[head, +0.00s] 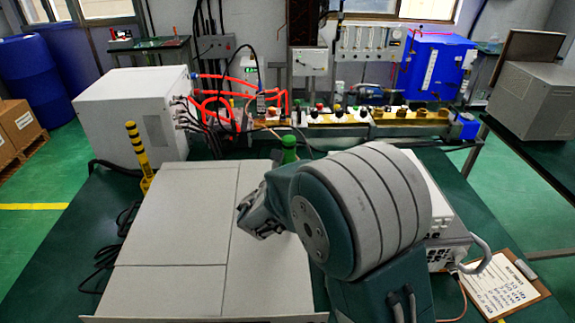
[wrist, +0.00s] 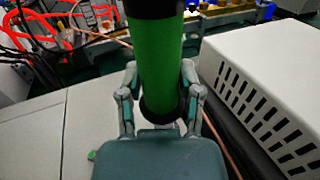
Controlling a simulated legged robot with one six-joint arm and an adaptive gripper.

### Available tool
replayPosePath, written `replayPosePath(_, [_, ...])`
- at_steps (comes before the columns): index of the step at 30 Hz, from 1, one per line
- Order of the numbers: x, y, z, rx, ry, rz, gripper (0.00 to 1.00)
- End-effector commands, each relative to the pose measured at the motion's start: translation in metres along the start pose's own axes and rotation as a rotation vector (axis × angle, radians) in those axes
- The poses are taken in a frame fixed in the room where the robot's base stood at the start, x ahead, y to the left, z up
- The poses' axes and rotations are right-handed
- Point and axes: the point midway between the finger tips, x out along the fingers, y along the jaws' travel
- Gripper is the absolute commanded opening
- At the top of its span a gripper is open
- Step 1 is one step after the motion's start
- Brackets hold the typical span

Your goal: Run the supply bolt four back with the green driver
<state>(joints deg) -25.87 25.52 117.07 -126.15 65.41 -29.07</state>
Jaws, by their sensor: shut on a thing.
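The green driver (wrist: 160,50) is a green cylinder with black ends, upright in the wrist view. My gripper (wrist: 159,68) has one finger on each side of it and is shut on it. In the head view a green piece (head: 289,150) that looks like the driver's upper part shows behind my arm. My arm hides the rest of it and most of the gripper. I cannot make out the supply bolt four; a row of brass-coloured fittings (head: 385,118) runs along the back bench, too small to tell apart.
A light grey panelled surface (head: 180,225) lies left of my arm. A white vented box (wrist: 265,85) stands close to the gripper's right. A white cabinet (head: 120,105) with red hoses (head: 215,105) and a yellow-black striped post (head: 137,150) are at the left. A clipboard (head: 500,285) lies at the right.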

Motion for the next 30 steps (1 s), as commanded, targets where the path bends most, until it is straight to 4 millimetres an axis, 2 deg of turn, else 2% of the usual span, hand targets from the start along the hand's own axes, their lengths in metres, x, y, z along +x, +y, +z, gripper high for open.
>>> replayPosePath(1, [-0.001, -0.001, -0.004, -0.005, 0.009, 0.000, 0.00])
replayPosePath(5, [-0.001, -0.001, 0.000, -0.004, 0.008, 0.000, 0.00])
replayPosePath(30, [0.000, 0.000, 0.054, 0.003, -0.002, -0.001, 0.00])
